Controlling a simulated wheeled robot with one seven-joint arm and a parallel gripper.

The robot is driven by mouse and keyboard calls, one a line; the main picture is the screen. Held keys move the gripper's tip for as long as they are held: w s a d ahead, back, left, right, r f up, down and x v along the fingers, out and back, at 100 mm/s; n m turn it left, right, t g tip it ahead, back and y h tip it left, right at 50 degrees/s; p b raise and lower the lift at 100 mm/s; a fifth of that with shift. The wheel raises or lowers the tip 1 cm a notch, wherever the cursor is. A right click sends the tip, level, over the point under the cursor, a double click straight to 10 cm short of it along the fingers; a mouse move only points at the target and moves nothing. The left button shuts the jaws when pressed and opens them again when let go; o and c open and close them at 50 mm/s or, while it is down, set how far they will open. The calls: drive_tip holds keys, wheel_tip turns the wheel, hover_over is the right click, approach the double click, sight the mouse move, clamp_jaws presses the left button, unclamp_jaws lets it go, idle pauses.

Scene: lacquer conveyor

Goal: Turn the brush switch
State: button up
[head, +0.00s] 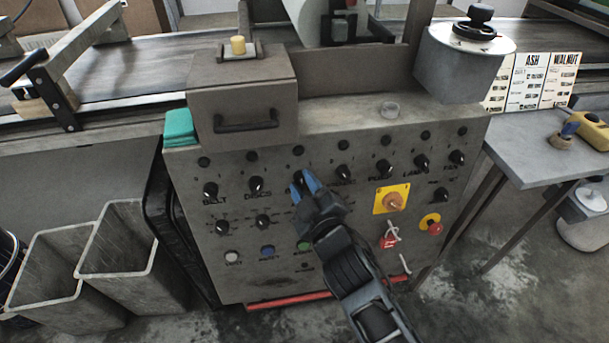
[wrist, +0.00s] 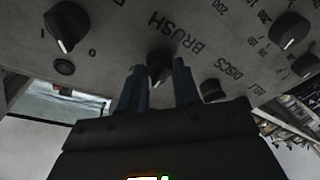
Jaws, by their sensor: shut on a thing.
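The brush switch is a small black knob (wrist: 159,64) beside the printed word BRUSH in the wrist view. It sits on the grey control panel (head: 185,235). My gripper (head: 306,182), with blue fingers, reaches up to the panel's upper row of knobs in the head view. In the wrist view my gripper (wrist: 159,85) has one finger on each side of the brush knob and is shut on it. In the head view the fingers mostly hide the knob and my gripper covers its label. The knob's exact pointer angle is hard to tell.
The belt knob (head: 210,190) and discs knob (head: 256,185) are left of my gripper, with other knobs on the right. A yellow-plated switch (head: 393,199) and red stop button (head: 434,228) are lower right. A drawer-like box with a handle (head: 246,122) juts out above.

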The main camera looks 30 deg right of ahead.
drive_tip(key=n+p, duration=0.3)
drive_tip(key=shift+a+r+g, duration=0.1)
drive_tip(key=shift+r+g, duration=0.15)
drive_tip(key=shift+g, duration=0.05)
drive_tip(key=shift+f+n+y+p, duration=0.15)
drive_tip(key=shift+n+y+p, duration=0.25)
drive_tip(key=shift+n+p, duration=0.45)
drive_tip(key=shift+f+n, duration=0.1)
drive_tip(key=shift+n, duration=0.15)
drive_tip(key=o, duration=1)
drive_tip(key=shift+o, duration=0.2)
drive_tip(key=s+r, duration=0.1)
drive_tip(key=s, duration=0.6)
drive_tip(key=shift+s+a+r, duration=0.15)
drive_tip(key=shift+s+a, duration=0.2)
